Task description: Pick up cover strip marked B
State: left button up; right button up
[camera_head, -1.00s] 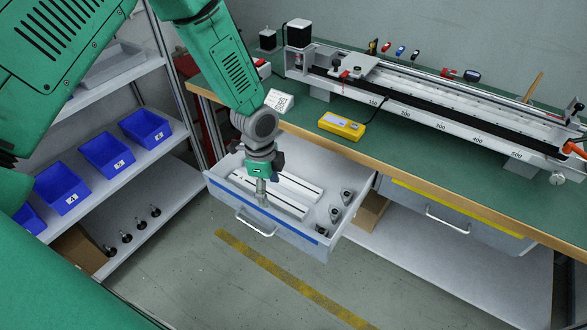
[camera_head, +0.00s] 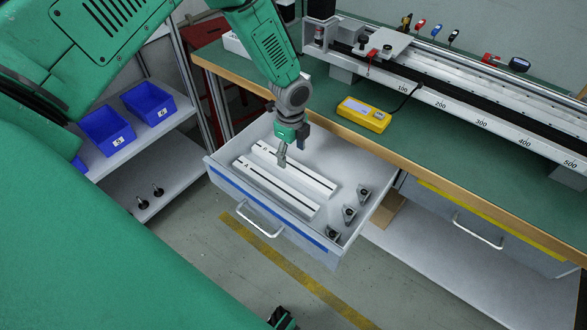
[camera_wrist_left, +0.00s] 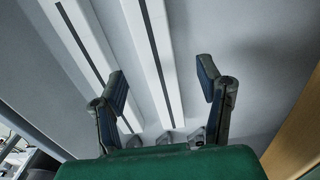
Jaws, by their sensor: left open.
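Two white cover strips with dark centre lines lie side by side in the open drawer. The rear strip (camera_head: 314,181), nearer the bench, seems to be the one marked B; the marks are too small to read surely. The front strip (camera_head: 278,192) lies nearer the drawer handle. My left gripper (camera_head: 282,161) points down over the rear strip and hides part of it. In the left wrist view its fingers (camera_wrist_left: 165,90) are open, with the rear strip (camera_wrist_left: 152,50) between them, apparently untouched. The front strip (camera_wrist_left: 82,45) is left of them. My right gripper seems only partly visible at the bottom edge (camera_head: 282,318).
Several dark-topped brackets (camera_head: 349,213) stand at the drawer's right end. The drawer (camera_head: 222,178) has raised walls. The green bench (camera_head: 440,150) above it carries a yellow meter (camera_head: 364,114) and the gantry rail. Blue bins (camera_head: 148,104) stand on the left shelf.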

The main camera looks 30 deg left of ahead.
aim_at(290, 165)
pick_arm(q)
jog(key=shift+s+a+f, duration=0.1)
jog(key=shift+a+f, duration=0.35)
jog(key=shift+f, duration=0.35)
jog(key=f, duration=0.1)
jog(key=d+f+b, duration=0.1)
jog(key=f, duration=0.1)
jog(key=shift+d+f, duration=0.1)
jog(key=shift+d, duration=0.1)
jog(key=shift+d+f, duration=0.15)
jog(key=shift+d, duration=0.2)
jog(key=shift+a, duration=0.35)
jog(key=shift+c, duration=1.2)
jog(key=shift+s+a+f, duration=0.1)
jog(key=shift+a+f, duration=0.1)
jog(key=shift+a, duration=0.25)
jog(key=c, duration=1.1)
jog(key=shift+d, duration=0.1)
